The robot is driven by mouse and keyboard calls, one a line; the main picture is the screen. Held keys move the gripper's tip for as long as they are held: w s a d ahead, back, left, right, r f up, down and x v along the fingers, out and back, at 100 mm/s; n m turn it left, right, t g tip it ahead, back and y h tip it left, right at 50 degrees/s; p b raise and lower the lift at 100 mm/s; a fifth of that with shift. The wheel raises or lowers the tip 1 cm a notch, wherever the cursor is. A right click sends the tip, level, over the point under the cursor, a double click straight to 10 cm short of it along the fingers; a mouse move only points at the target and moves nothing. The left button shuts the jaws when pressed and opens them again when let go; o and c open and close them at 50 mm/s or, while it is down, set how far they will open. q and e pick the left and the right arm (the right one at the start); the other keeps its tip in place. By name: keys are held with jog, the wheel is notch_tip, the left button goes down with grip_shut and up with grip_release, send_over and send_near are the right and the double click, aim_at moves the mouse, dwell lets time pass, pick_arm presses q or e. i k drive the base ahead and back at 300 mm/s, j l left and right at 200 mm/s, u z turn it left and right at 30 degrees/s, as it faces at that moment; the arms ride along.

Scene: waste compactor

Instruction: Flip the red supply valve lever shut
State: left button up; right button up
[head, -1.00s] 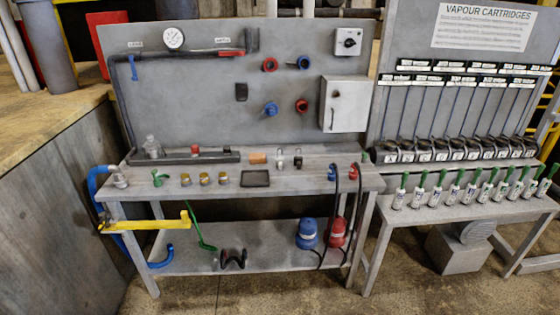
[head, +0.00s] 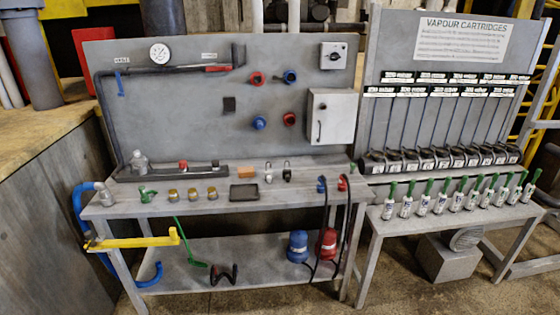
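The red lever (head: 217,69) is a small bar at the upper left-middle of the grey back panel (head: 200,110). It lies roughly level, along the right end of the dark pipe (head: 150,73) that runs across the panel. A small white label sits just above it, too small to read. Neither of my grippers shows in the head view, and nothing touches the lever.
A round gauge (head: 160,53) is left of the lever. A grey bench (head: 310,176) stands below the panel, holding small fittings and a black tray (head: 244,192). A yellow bar (head: 130,242) juts from its front left. The cartridge rack (head: 440,100) stands right.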

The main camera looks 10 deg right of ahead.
aim_at(228, 68)
jog(key=i+l, duration=0.15)
jog(key=i, duration=0.4)
jog(key=i+l, duration=0.1)
jog(key=i, duration=0.45)
jog(key=i+l, duration=0.15)
jog(key=i, duration=0.4)
jog(key=i+l, duration=0.15)
jog(key=i, duration=0.4)
jog(key=j+u, duration=0.05)
